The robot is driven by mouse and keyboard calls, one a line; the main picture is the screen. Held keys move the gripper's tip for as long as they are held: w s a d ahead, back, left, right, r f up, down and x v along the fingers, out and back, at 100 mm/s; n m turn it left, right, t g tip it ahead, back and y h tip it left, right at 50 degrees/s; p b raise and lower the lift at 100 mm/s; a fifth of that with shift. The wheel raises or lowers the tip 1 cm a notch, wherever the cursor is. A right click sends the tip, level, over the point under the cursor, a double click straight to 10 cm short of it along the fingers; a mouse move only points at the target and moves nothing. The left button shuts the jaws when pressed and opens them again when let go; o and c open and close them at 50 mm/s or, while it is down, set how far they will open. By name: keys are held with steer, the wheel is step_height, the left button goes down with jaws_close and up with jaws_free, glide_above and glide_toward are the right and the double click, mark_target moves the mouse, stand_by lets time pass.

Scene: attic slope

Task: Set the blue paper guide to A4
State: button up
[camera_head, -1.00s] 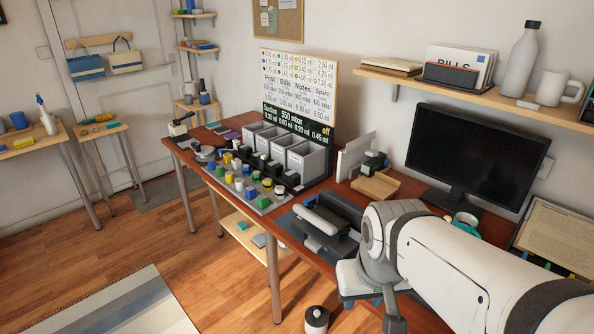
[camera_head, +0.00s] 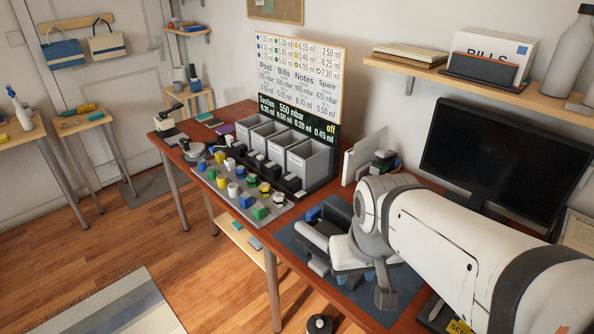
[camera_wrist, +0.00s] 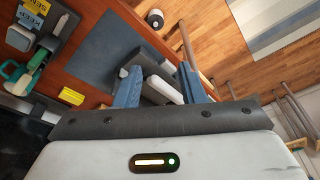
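A dark grey desktop device with a pale roller or bar (camera_head: 310,234) sits on a blue-grey mat (camera_head: 285,238) near the desk's front edge. A small blue part (camera_head: 313,213) shows at its back left; I cannot tell for sure that it is the paper guide. No A4 mark is readable. In the wrist view, my gripper (camera_wrist: 158,80) has two blue-grey fingers spread apart, with the device (camera_wrist: 150,62) beyond and between them. Nothing is visibly held. In the head view my arm covers the device's right side, and the fingertips are hard to make out.
A tray of coloured knobs and bottles (camera_head: 212,185) and grey bins (camera_head: 310,162) stand left of the device. A monitor (camera_head: 490,160) is behind my arm. The mat's left part is bare.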

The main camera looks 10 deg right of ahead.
steer(key=shift+o, duration=0.8)
steer(key=shift+a, duration=0.15)
steer(key=o, duration=0.5)
steer(key=shift+n+g, duration=0.3)
steer(key=shift+n, duration=0.6)
steer(key=w, duration=0.3)
steer(key=w+r, duration=0.1)
steer(key=w, duration=0.5)
steer(key=shift+w+d+r, duration=0.2)
steer(key=shift+w+r, duration=0.05)
steer(key=shift+r, duration=0.1)
steer(key=n+g+p, duration=0.1)
steer(key=n+g, duration=0.1)
steer(key=n, duration=0.3)
glide_above(314, 211)
step_height(314, 211, down, 14)
steer(key=shift+s+f, duration=0.1)
steer(key=shift+f, duration=0.05)
steer(key=shift+f+n, duration=0.3)
steer(key=f, duration=0.4)
steer(key=f+p, duration=0.1)
steer(key=f, duration=0.2)
steer(key=shift+w+f, duration=0.2)
steer(key=shift+f, duration=0.2)
